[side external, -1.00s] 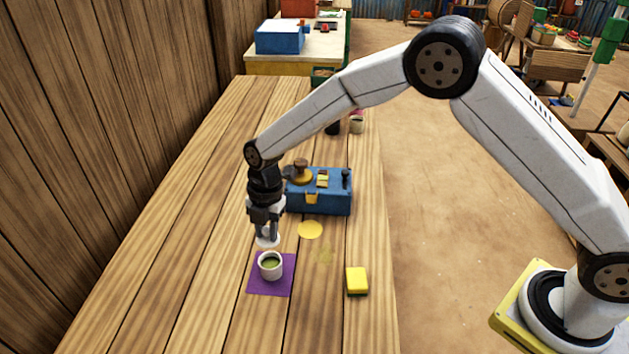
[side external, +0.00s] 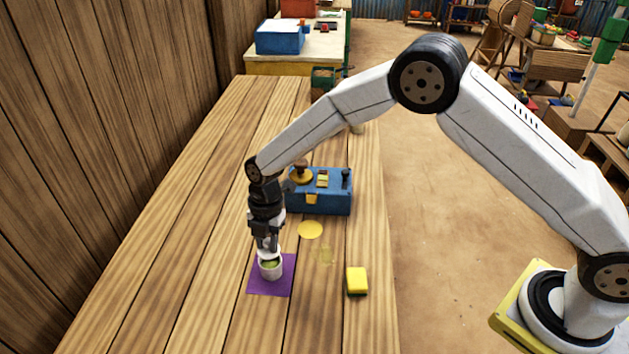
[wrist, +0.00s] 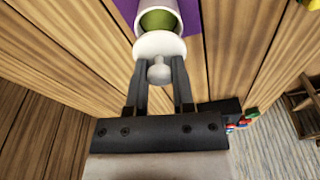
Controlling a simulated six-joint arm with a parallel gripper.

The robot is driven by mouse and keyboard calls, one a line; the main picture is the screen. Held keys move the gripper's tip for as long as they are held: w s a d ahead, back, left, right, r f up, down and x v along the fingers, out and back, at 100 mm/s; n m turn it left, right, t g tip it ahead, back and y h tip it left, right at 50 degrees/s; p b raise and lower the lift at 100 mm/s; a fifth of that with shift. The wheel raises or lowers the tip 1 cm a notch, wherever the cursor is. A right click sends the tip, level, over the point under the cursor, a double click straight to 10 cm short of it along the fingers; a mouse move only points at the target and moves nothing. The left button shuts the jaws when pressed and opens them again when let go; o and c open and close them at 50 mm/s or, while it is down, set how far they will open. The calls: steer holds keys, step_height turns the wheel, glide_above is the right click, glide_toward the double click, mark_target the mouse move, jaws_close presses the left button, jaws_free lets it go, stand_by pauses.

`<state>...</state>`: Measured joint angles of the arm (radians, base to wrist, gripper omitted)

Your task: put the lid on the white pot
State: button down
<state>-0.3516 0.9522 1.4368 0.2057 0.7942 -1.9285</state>
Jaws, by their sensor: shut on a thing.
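The white pot (side external: 270,271) stands upright on a purple mat (side external: 287,286), with green inside it. In the wrist view the pot (wrist: 177,8) is at the top, its green inside (wrist: 158,20) partly showing. My gripper (side external: 268,246) is just above the pot's far side. In the wrist view my gripper (wrist: 159,75) is shut on the knob of the white lid (wrist: 160,45). The lid overlaps the near side of the pot's opening in that view and leaves the rest uncovered. I cannot tell whether lid and rim touch.
A blue box (side external: 325,200) with a brass balance pan (side external: 301,177) stands behind the pot. A yellow disc (side external: 310,230) lies on the table, and a yellow sponge (side external: 356,280) lies to the right. The table in front of the mat is clear.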

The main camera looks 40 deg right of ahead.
mark_target(268, 248)
steer(key=shift+f, duration=1.4)
steer(key=shift+f, duration=0.2)
stand_by(1.2)
jaws_free()
stand_by(0.6)
steer(key=shift+r, duration=0.1)
steer(key=shift+r, duration=3.4)
